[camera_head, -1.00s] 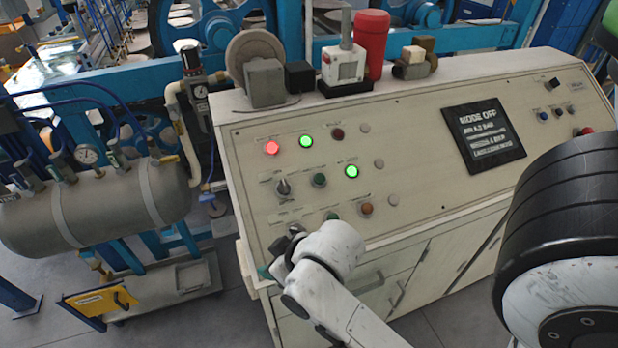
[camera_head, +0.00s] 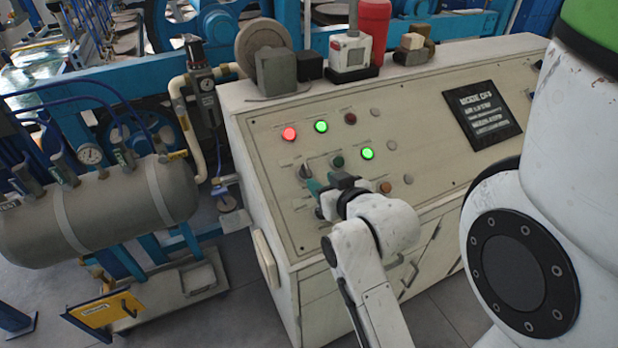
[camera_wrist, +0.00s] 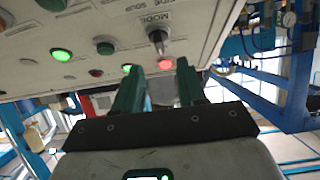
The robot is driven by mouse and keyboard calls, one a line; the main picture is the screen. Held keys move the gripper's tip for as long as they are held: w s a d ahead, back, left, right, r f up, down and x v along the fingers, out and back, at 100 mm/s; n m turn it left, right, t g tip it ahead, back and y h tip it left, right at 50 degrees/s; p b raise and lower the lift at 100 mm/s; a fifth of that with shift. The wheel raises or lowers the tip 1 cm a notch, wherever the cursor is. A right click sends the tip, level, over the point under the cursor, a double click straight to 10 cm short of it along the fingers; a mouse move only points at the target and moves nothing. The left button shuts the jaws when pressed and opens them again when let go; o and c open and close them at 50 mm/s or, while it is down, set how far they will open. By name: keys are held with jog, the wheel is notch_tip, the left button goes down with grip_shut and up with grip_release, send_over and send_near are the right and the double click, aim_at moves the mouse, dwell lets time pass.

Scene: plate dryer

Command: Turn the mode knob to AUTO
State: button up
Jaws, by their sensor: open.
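The mode knob (camera_head: 305,171) is a small grey knob on the left of the sloped cream panel. In the wrist view the knob (camera_wrist: 157,40) appears upside down beside its MODE label. My gripper (camera_head: 322,180) is in front of the panel, close to the knob. In the wrist view its two green fingers (camera_wrist: 157,75) are apart with nothing gripped, and the knob shows just beyond the gap between them, apart from both. The black display (camera_head: 482,113) has a top line that seems to read MODE OFF.
A red lamp (camera_head: 289,133) and green lamps (camera_head: 321,127) are lit near the knob, with several unlit buttons around. A grey box (camera_head: 277,71) and a red cylinder (camera_head: 373,30) stand on the console top. A tank (camera_head: 95,210) stands at left.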

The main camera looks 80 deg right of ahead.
aim_at(308, 172)
jog(key=b+x, duration=0.1)
jog(key=x, duration=0.7)
jog(key=shift+w+d+f, duration=0.1)
jog(key=shift+d+f, duration=0.05)
jog(key=shift+c, duration=0.4)
jog(key=c, duration=0.6)
